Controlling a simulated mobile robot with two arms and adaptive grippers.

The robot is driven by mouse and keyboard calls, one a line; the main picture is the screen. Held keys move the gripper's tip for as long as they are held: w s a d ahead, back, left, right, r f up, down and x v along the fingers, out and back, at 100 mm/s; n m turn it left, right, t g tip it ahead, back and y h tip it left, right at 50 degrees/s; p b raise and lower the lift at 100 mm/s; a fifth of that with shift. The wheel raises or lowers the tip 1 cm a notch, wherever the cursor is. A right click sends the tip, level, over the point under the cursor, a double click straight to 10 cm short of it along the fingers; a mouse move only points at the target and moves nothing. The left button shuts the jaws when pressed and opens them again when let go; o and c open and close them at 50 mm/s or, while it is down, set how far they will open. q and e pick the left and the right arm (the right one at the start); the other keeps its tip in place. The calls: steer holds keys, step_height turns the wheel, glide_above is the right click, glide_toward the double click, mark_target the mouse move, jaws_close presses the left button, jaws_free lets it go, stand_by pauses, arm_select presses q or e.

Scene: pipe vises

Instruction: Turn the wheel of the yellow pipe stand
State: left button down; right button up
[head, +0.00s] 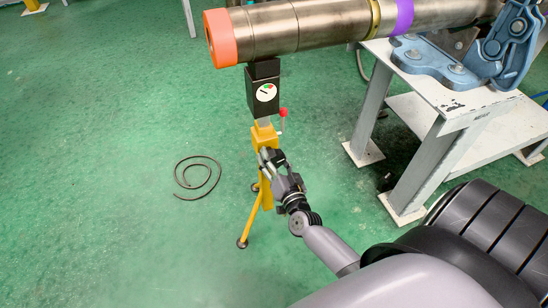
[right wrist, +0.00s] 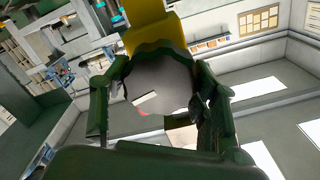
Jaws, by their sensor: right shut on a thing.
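The yellow pipe stand (head: 257,207) stands on splayed legs on the green floor. Its black head with a round dial (head: 265,92) is under the end of a metal pipe (head: 300,25). My right gripper (head: 270,158) is at the yellow post, below a small red-knobbed lever. In the right wrist view, a dark grey round wheel (right wrist: 160,82) with a scalloped edge sits between the two fingers of my right gripper (right wrist: 155,112), below the yellow post. The gripper is shut on this wheel. In the head view the wheel is mostly hidden by the gripper. My left gripper is not in view.
A white workbench (head: 430,95) with a blue vise (head: 505,45) stands at the right, its legs close to my right arm. The pipe has an orange end cap (head: 220,38). A dark coiled cable (head: 197,178) lies on the floor.

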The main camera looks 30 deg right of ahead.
steer(key=m, duration=0.5)
steer(key=shift+f+m, duration=0.1)
steer(key=shift+m, duration=0.2)
steer(key=m, duration=0.4)
steer(key=shift+f+m+b, duration=0.1)
steer(key=shift+m+b, duration=0.2)
steer(key=shift+b, duration=0.05)
steer(key=shift+m, duration=0.5)
steer(key=m+b, duration=0.1)
steer(key=m, duration=0.3)
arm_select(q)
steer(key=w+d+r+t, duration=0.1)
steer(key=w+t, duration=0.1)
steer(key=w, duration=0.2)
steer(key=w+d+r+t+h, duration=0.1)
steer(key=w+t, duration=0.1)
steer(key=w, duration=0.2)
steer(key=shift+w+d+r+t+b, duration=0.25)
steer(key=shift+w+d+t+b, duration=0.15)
arm_select(e)
steer(key=shift+m, duration=0.9)
steer(key=o, duration=1.2)
